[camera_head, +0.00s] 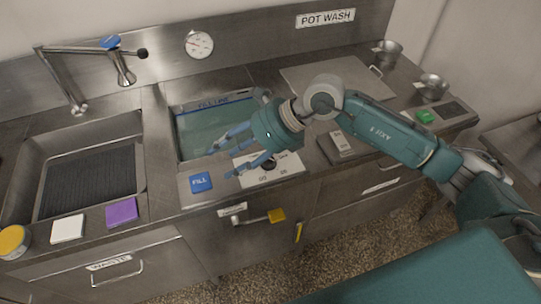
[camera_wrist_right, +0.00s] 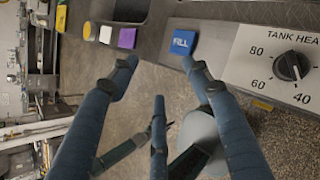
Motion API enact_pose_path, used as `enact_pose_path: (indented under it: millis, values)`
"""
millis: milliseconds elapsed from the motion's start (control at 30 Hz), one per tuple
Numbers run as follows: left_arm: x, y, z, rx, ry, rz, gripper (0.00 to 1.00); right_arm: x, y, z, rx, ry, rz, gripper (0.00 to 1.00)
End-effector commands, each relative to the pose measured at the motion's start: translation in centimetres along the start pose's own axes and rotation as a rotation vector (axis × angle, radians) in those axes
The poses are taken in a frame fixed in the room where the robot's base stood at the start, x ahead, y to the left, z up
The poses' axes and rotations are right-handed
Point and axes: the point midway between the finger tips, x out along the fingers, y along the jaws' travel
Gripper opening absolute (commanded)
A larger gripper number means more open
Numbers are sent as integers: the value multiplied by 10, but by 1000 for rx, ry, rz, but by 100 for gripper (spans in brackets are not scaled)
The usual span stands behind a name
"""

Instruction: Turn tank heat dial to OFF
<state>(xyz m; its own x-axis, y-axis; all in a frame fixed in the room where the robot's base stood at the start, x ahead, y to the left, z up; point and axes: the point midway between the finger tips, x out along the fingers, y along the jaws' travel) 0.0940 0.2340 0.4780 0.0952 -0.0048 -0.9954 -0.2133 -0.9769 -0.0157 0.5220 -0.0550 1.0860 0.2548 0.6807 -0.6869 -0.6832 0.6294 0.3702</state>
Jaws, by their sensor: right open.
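The tank heat dial is a round black knob (camera_wrist_right: 291,66) on a white panel (camera_wrist_right: 250,60) printed with 80, 60 and 40. Its pale mark seems to face the lower right, near 40; I cannot read it surely. In the head view the white panel (camera_head: 253,177) lies at the front edge of the water tank, partly covered by my right gripper. My right gripper (camera_head: 222,157) is open and empty above the counter, its fingers pointing left over the tank's front edge. In the wrist view the open fingers (camera_wrist_right: 159,66) are left of the knob, apart from it. My left gripper is not in view.
A blue FILL button (camera_head: 201,182) is beside the panel, near the fingers. The water tank (camera_head: 186,160) lies behind.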

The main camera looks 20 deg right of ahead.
Motion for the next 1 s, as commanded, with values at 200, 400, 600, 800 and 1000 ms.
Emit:
enact_pose_path:
  millis: [200,400,600,800,1000]
  values:
    - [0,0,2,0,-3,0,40,-57,-110,-41,-53,259,-354,49]
    - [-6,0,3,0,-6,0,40,-65,-132,-52,-48,314,-420,49]
    - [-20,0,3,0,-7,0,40,-35,-144,-60,-47,312,-416,49]
    - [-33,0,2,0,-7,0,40,-2,-158,-71,-48,311,-415,49]
    - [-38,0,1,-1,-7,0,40,18,-168,-77,-50,308,-415,49]
